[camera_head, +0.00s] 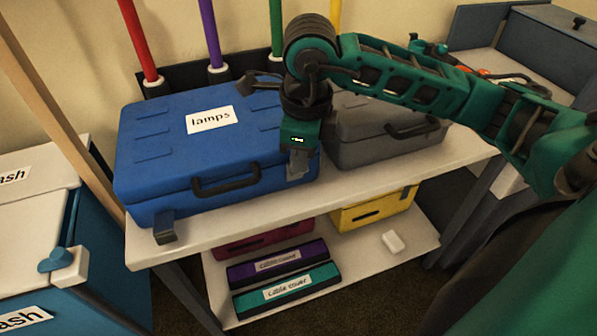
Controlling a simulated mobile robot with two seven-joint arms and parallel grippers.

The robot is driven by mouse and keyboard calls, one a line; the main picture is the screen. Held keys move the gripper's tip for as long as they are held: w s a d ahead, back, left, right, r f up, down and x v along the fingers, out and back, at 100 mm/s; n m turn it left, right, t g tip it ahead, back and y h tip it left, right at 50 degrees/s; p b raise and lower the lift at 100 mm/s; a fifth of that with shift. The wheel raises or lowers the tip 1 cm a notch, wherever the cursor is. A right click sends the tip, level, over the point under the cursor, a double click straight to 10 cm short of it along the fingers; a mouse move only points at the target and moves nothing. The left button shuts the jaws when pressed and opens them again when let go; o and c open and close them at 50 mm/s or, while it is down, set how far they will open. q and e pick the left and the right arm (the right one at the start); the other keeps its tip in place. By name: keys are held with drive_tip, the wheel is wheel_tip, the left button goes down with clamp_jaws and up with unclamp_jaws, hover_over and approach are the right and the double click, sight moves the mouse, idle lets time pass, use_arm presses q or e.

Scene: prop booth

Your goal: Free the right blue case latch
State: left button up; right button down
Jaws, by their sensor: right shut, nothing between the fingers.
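The blue case (150,150), labelled "lamps", lies closed on the white shelf top with its dark handle (226,180) facing me. Its left latch (165,228) is a dark grey flap that sticks out and down at the front left corner. My right gripper (298,167) points down at the front right of the case, where the right latch would be. It is shut and empty. The gripper covers that latch spot, so I cannot tell the latch's position or whether the fingertips touch it. My left gripper is out of view.
A grey case (385,130) stands right of the blue one, behind my right arm. Coloured poles rise behind. The lower shelf (370,262) holds a yellow box (375,210), flat labelled boxes and a small white block (393,242). Blue-and-white bins stand at left.

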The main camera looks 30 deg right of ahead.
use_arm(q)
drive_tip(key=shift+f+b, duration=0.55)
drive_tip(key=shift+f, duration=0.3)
use_arm(e)
drive_tip(key=shift+g, duration=0.5)
drive_tip(key=s+f, duration=0.1)
drive_tip(key=f, duration=0.1)
drive_tip(key=s+f, duration=0.1)
drive_tip(key=s+a+f, duration=0.1)
drive_tip(key=f, duration=0.1)
drive_tip(key=shift+s+f, duration=0.1)
drive_tip(key=shift+f, duration=0.2)
drive_tip(key=shift+w+f, duration=0.1)
drive_tip(key=shift+w, duration=0.3)
use_arm(q)
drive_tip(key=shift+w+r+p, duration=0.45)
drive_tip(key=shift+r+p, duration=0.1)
drive_tip(key=shift+p, duration=0.35)
use_arm(e)
drive_tip(key=shift+s+a+r, duration=0.1)
drive_tip(key=shift+s+r, duration=1)
drive_tip(key=shift+r, duration=0.1)
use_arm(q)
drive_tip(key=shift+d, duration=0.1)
